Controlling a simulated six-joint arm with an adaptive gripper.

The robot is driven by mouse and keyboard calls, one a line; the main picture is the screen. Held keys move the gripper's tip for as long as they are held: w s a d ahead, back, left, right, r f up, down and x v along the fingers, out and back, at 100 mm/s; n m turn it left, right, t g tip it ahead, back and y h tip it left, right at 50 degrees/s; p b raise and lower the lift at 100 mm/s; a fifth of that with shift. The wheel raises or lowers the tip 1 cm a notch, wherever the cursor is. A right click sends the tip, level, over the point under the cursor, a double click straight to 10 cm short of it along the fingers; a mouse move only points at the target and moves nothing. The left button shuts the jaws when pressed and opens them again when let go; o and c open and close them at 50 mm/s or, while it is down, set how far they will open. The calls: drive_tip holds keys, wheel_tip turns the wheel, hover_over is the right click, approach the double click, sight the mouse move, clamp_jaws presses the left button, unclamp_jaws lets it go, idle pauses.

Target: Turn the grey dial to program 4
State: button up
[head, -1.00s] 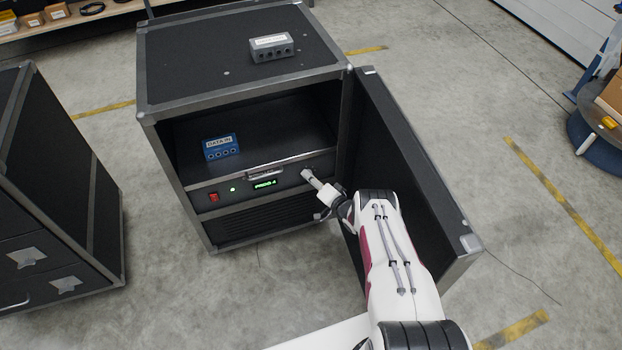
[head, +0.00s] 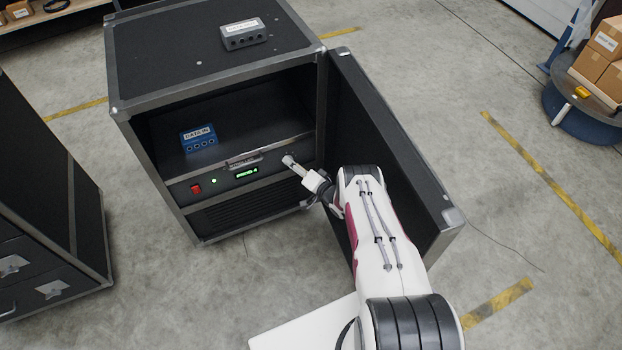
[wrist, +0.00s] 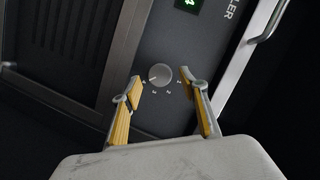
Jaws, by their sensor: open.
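The grey dial (wrist: 160,75) sits on the dark front panel (wrist: 185,45) of the controller, with small white marks around its lower side. My gripper (wrist: 160,88) is open, its two yellow-padded fingers on either side of the dial and apart from it in the wrist view. In the head view my gripper (head: 290,162) is at the right end of the panel and hides the dial. The green display (head: 247,172) is lit; in the wrist view its cropped end shows a 4. The dial's exact setting is too small to read.
The black case (head: 215,85) stands open, its door (head: 385,140) swung out beside my arm on the right. A blue data box (head: 198,138) lies on the inner shelf and a grey box (head: 243,36) on top. A red switch (head: 196,189) is left on the panel.

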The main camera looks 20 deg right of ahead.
drive_tip(key=v, duration=1)
drive_tip(key=shift+s, duration=0.2)
idle(0.3)
drive_tip(key=shift+r, duration=0.15)
idle(0.4)
